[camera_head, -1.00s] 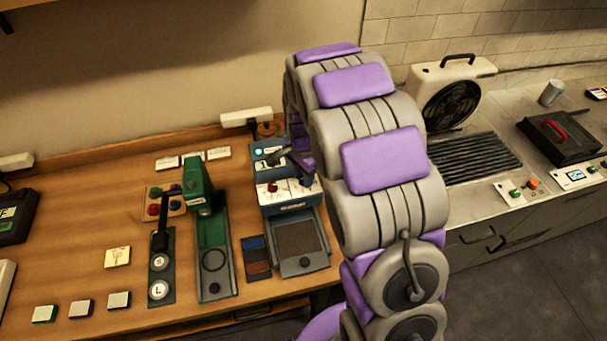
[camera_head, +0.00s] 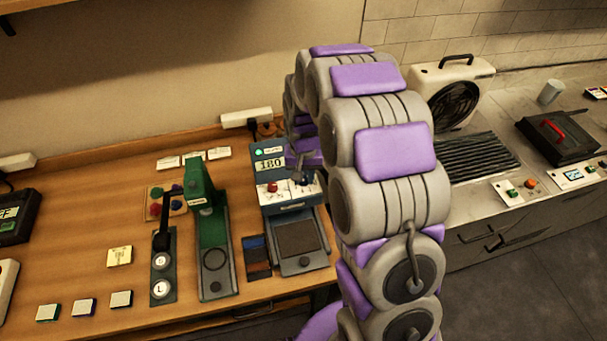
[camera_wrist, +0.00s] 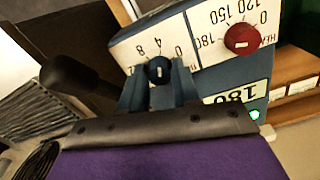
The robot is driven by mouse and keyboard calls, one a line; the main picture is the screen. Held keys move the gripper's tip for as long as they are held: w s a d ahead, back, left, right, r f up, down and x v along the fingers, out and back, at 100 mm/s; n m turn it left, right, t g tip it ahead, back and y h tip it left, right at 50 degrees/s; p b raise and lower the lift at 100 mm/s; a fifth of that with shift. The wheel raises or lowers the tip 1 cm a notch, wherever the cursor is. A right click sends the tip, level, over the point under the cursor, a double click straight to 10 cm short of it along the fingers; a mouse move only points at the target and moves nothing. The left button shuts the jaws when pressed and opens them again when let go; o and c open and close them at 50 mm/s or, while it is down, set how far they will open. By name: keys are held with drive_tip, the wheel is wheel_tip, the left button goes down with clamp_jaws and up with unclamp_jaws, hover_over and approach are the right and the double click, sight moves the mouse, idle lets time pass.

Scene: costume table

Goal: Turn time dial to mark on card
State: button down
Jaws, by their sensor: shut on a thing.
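The blue time dial (camera_wrist: 158,70) shows in the wrist view on a white panel with the figures 0, 4 and 8. My gripper (camera_wrist: 158,88) is shut on this dial, one finger on each side. The red heat dial (camera_wrist: 242,39) sits beside it, on a scale that includes 120, 150 and 180. The display (camera_head: 270,164) on the blue press (camera_head: 290,207) reads 180. In the head view my arm hides part of the press's right side. I cannot tell which card carries the mark; a cream card (camera_head: 119,256) lies on the table, its print too small to read.
A green press (camera_head: 212,210) and a dark stand with S and L buttons (camera_head: 162,264) stand left of the blue press. Several small pads line the front edge. A dark handle (camera_wrist: 70,75) sticks out near my gripper.

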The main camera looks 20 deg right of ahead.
drive_tip(key=n, duration=0.4)
drive_tip(key=shift+w+r+n+p, duration=0.15)
drive_tip(key=shift+w+n+p, duration=0.05)
drive_tip(key=shift+n+p, duration=0.6)
drive_tip(key=shift+n, duration=1.7)
drive_tip(key=c, duration=0.8)
unclamp_jaws()
drive_tip(key=shift+s, duration=0.1)
wheel_tip(320, 180, up, 17)
drive_tip(key=shift+r, duration=0.1)
